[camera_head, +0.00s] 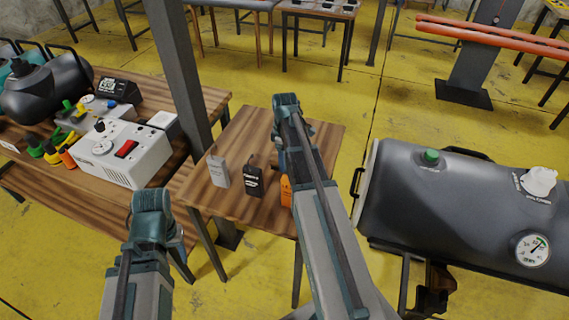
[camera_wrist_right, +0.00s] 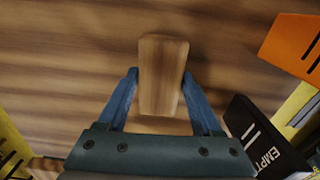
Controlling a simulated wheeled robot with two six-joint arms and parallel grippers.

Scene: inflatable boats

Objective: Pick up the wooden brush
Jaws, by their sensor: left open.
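The wooden brush (camera_wrist_right: 161,75) shows in the right wrist view as a pale brown block over the wooden tabletop; its bristles are not visible. My right gripper (camera_wrist_right: 160,88) has one blue finger on each side of it, very close to its edges. I cannot tell whether the fingers press on it. In the head view my right arm hides the brush and the right fingertips. My left gripper (camera_head: 180,262) is low at the left in the head view, in front of the tables and away from the brush; it is open, its fingertips hard to make out.
On the small wooden table (camera_head: 236,128) stand a grey holder (camera_head: 217,170), a black holder (camera_head: 254,181) and an orange holder (camera_head: 285,190). The left bench holds a white device (camera_head: 125,150). A large grey tank (camera_head: 450,205) stands right.

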